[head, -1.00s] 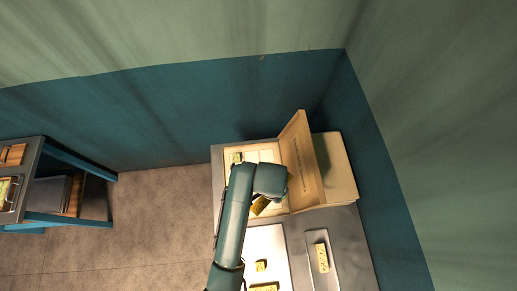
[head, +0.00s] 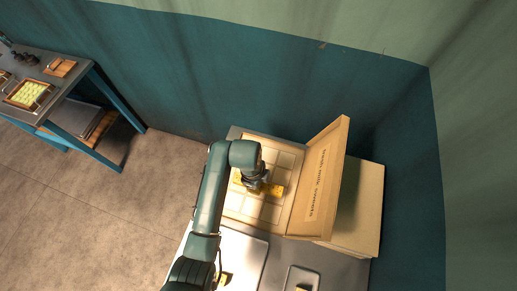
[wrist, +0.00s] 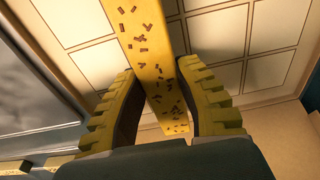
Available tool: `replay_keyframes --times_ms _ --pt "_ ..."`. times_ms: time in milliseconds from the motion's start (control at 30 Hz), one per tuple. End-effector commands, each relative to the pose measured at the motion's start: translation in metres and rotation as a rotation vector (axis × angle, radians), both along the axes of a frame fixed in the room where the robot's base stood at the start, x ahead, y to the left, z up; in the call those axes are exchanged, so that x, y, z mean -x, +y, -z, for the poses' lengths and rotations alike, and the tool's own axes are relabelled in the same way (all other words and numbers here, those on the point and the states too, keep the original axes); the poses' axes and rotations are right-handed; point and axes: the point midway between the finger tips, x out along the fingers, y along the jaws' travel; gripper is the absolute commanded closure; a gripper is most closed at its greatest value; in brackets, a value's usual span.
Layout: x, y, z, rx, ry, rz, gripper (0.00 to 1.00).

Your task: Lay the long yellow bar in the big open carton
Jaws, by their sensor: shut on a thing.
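The long yellow bar (head: 278,190), with brown flecks, is gripped across its width by my gripper (head: 256,186). In the wrist view the bar (wrist: 141,40) runs between the two ridged fingers of my gripper (wrist: 154,75). The big open carton (head: 270,213) lies beneath, its pale inside marked off into several compartments. The bar is over the compartments, roughly crosswise in the head view; whether it touches the carton floor I cannot tell. The carton's lid (head: 319,180) stands up on the right side. My wrist hides the middle of the bar in the head view.
A closed tan box (head: 362,212) stands behind the lid. A pale board (head: 245,252) lies in front of the carton with a yellow piece (head: 223,278) on it. A small grey tray (head: 301,274) is to its right. A table (head: 70,85) stands far left.

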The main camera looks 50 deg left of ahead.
Motion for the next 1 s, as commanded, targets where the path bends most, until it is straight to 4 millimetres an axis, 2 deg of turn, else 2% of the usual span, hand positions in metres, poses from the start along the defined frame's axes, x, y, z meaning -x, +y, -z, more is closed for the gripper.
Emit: replay_keyframes --times_ms 100,467,500,567,867,1000 --pt "0.000 -0.001 0.022 0.002 0.003 -0.001 1.00" --pt "0.000 0.000 0.027 0.000 0.000 -0.001 1.00" --pt "0.000 0.000 0.027 0.001 0.001 -0.001 0.58" --pt "0.000 -0.001 0.027 0.001 0.001 -0.001 0.46" --pt "0.000 0.000 0.026 0.001 0.001 -0.001 0.45" --pt "0.001 0.001 0.011 -0.001 -0.001 -0.001 0.45"
